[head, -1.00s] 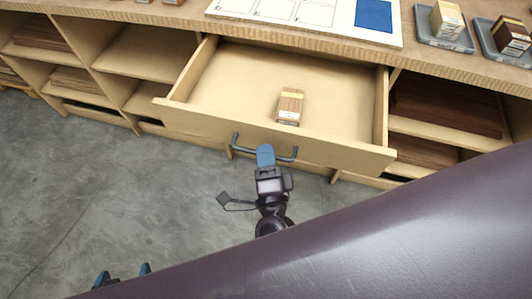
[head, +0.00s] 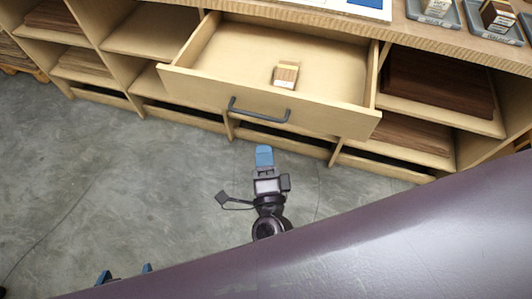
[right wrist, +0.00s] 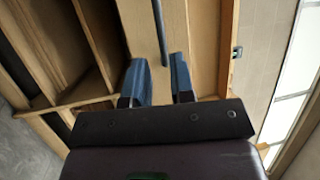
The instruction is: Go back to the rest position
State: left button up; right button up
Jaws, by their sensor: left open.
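My left gripper (head: 125,275) shows only its two blue fingertips, spread apart, at the bottom left of the head view above the floor. My right gripper (head: 264,155) has blue fingers and is seen end-on, just below the handle in the head view. In the right wrist view its two fingers (right wrist: 158,82) are apart with nothing between them. The grey handle (head: 258,111) of the drawer lies beyond the fingertips, and a bar of it shows in the right wrist view (right wrist: 160,30). The drawer (head: 270,92) stands open.
A small wooden block (head: 287,74) with a pale label lies in the drawer. Shelves with dark boards (head: 440,85) flank it. The counter above carries grey trays (head: 432,14) at right. Bare concrete floor (head: 150,190) is clear in front of the cabinet.

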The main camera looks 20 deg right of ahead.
pick_arm(q)
jog(key=shift+w+d+r, duration=0.1)
jog(key=shift+d+r, duration=0.05)
pick_arm(e)
jog(key=shift+s, duration=0.15)
dwell(0.4)
pick_arm(q)
jog(key=shift+t, duration=0.3)
jog(key=r+p, duration=0.1)
jog(key=p, duration=0.1)
jog(key=r+p, duration=0.4)
jog(key=shift+s, duration=0.3)
pick_arm(e)
jog(key=s+d+f+n+g+y, duration=0.2)
jog(key=s+d+n+g, duration=0.2)
jog(key=s+d+n, duration=0.3)
jog(key=s+d+f+n+g+y, duration=0.1)
jog(key=s+d+f+n+g, duration=0.1)
jog(key=s+d+n+g, duration=0.2)
jog(key=s+d+n, duration=0.3)
jog(key=d+n, duration=0.4)
jog(key=n, duration=0.2)
jog(key=shift+s+f+n+g+y, duration=0.15)
jog(key=shift+s+n+g+y, duration=0.15)
jog(key=shift+s+y, duration=0.1)
pick_arm(q)
jog(key=shift+w+r, duration=0.15)
jog(key=shift+w, duration=0.1)
